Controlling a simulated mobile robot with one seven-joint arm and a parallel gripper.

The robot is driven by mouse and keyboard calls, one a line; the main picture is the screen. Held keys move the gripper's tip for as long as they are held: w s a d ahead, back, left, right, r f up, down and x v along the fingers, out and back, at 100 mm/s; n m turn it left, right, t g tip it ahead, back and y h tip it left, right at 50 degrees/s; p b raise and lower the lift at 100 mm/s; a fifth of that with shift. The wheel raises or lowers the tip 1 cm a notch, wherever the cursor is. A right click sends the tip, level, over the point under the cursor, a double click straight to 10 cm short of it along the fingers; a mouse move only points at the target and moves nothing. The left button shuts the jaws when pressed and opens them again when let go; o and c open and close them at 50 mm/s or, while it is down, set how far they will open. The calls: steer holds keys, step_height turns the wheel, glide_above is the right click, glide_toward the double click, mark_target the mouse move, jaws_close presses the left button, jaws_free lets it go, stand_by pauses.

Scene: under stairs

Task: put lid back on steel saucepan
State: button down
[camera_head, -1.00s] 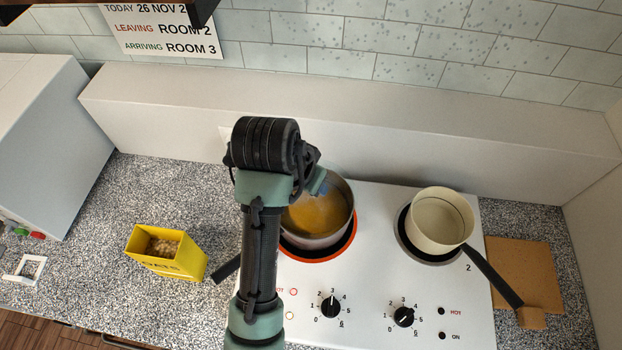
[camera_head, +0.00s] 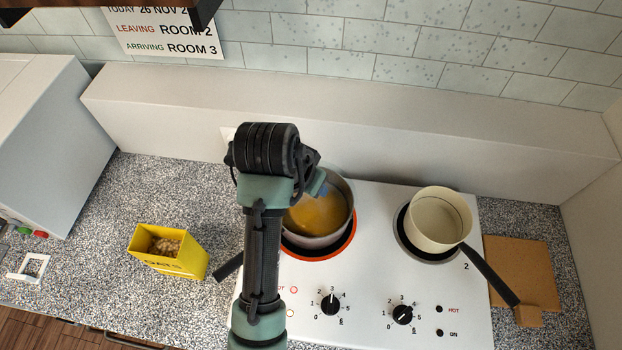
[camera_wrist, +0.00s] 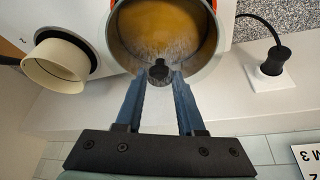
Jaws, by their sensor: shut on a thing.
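The steel saucepan (camera_head: 345,232) stands on the left hob ring, with orange-yellow contents. It also shows in the wrist view (camera_wrist: 210,63). My gripper (camera_wrist: 158,78) is over the saucepan's near side in the wrist view, its blue fingers closed on a black knob (camera_wrist: 158,70). The knob appears to belong to a clear lid, with the contents showing through. The lid's edge is hard to make out, so I cannot tell whether it rests on the rim. In the head view my arm covers the saucepan's left side and the knob.
A cream pan (camera_head: 438,222) stands on the right ring, its dark handle reaching toward a brown board (camera_head: 520,262). A yellow oats box (camera_head: 184,262) stands left of the hob. The back ledge and wall are close behind the saucepan.

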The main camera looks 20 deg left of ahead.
steer(key=shift+f+b, duration=0.45)
steer(key=shift+f, duration=0.35)
stand_by(0.4)
jaws_free()
stand_by(0.4)
steer(key=shift+r, duration=0.1)
step_height(320, 180, up, 6)
steer(key=p, duration=0.7)
stand_by(0.5)
